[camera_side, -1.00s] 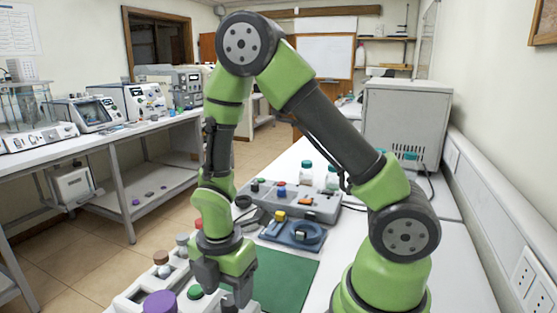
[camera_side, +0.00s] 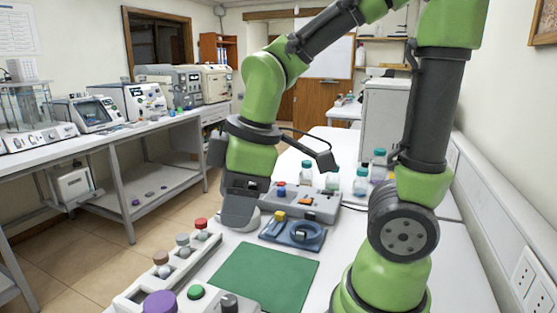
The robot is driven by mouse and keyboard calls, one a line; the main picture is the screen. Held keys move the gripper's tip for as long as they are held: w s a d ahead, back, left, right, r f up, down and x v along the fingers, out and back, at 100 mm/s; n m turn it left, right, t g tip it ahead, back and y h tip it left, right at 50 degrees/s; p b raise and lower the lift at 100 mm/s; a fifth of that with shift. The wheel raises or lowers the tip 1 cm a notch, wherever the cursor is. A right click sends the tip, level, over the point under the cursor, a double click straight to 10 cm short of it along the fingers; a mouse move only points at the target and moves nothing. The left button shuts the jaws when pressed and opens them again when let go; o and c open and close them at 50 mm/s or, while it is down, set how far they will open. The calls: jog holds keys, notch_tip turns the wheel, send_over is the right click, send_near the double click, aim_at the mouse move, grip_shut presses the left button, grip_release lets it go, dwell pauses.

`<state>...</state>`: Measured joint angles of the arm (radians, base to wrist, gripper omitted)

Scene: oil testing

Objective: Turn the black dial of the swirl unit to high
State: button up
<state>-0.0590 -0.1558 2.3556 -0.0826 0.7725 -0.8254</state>
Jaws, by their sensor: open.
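My gripper (camera_side: 240,210) is open and points down over the left end of a grey control unit (camera_side: 325,205). It hides that end of the unit, so I cannot see a black dial there. The unit's visible top carries a blue knob (camera_side: 281,189) and other small controls. I cannot tell for sure which device is the swirl unit. A dark grey cylindrical knob (camera_side: 229,303) stands at the near edge, beside a green button (camera_side: 196,292). Contact between my gripper and anything below it cannot be made out.
A blue holder with a ring (camera_side: 293,232) sits in front of the grey unit. A white rack (camera_side: 172,272) with capped items is at the left, near a purple cap (camera_side: 160,302). Teal-capped bottles (camera_side: 361,181) stand behind. The green mat (camera_side: 264,275) is bare.

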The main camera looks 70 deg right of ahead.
jog(key=s+r+m+t+y, duration=0.1)
jog(key=s+r+m+t, duration=0.3)
jog(key=m, duration=0.6)
jog(key=shift+s+a+r+m, duration=0.15)
jog(key=shift+s+r+m, duration=0.25)
jog(key=shift+s+r, duration=0.75)
jog(key=shift+f, duration=0.1)
dwell(1.1)
